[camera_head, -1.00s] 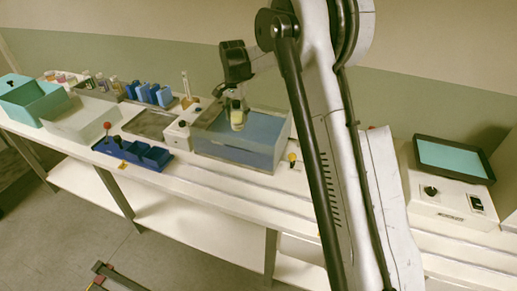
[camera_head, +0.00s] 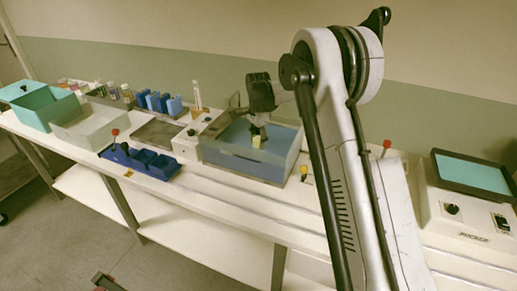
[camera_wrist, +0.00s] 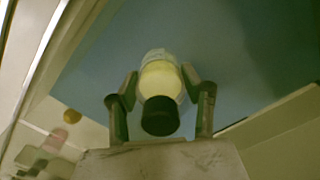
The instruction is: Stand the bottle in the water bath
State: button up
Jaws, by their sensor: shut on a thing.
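The water bath (camera_head: 232,163) is a clear-walled tank of blue water on the bench, just left of my arm in the head view. Its blue water (camera_wrist: 235,50) fills most of the wrist view. My gripper (camera_head: 257,138) is over the bath, pointing down. In the wrist view my gripper (camera_wrist: 160,100) has its two fingers on either side of the bottle (camera_wrist: 161,80), shut on it. The bottle has a dark cap, pale yellow contents and a clear lower part. In the head view the bottle (camera_head: 256,142) shows as a small yellow patch below the gripper. I cannot tell whether its base touches the bath floor.
A control box (camera_head: 188,145) adjoins the bath. Teal bins (camera_head: 48,108) and several bottles are at far left. A rocker (camera_head: 470,200) stands at right. A yellow-knobbed stick (camera_head: 304,170) is near the bath's front right corner.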

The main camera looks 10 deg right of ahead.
aim_at(258, 147)
jog(key=shift+f, duration=1.8)
jog(key=shift+f, duration=0.2)
jog(key=o, duration=1.3)
jog(key=shift+o, duration=0.2)
jog(key=shift+r, duration=0.2)
